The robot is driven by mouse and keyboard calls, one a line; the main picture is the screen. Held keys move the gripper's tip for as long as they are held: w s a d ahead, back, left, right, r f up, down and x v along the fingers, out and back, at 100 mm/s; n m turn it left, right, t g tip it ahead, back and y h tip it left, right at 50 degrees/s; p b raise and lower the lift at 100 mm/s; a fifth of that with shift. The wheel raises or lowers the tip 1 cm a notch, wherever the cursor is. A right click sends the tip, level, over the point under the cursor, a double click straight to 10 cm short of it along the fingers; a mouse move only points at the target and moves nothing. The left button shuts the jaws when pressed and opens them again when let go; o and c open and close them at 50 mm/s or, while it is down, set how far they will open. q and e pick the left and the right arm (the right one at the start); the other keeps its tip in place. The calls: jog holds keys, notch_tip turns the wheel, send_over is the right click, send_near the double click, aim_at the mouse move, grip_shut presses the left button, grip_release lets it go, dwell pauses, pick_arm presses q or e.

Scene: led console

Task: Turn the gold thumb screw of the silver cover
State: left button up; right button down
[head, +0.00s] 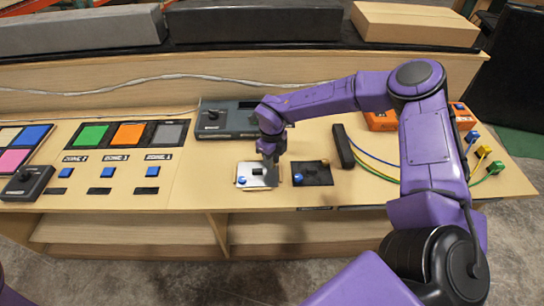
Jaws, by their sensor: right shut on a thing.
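The silver cover (250,184) is a small pale plate near the front edge of the bench, with a blue knob (241,181) at its front left and a dark part (258,171) in its middle. My right gripper (271,178) points down at the right side of this cover and is shut. The gold thumb screw is not visible; the fingers hide that side of the cover, where they appear closed on it. My left gripper is out of view.
A black plate (316,178) with a blue knob lies just right of the silver cover. A grey console box (228,122) stands behind. A dark bar (343,147), cables and coloured plugs (484,151) are to the right. Coloured panels and buttons (107,172) fill the left.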

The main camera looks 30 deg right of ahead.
jog(key=n+p, duration=0.1)
jog(key=n, duration=0.4)
jog(key=shift+s+f+n+p, duration=0.2)
jog(key=shift+n+p, duration=0.1)
jog(key=shift+p, duration=0.1)
jog(key=n+p, duration=0.1)
jog(key=n, duration=0.4)
jog(key=shift+f+n, duration=0.1)
jog(key=shift+n, duration=0.2)
jog(key=c, duration=0.9)
grip_release()
jog(key=shift+r, duration=0.2)
jog(key=shift+w, duration=0.1)
jog(key=shift+w, duration=0.15)
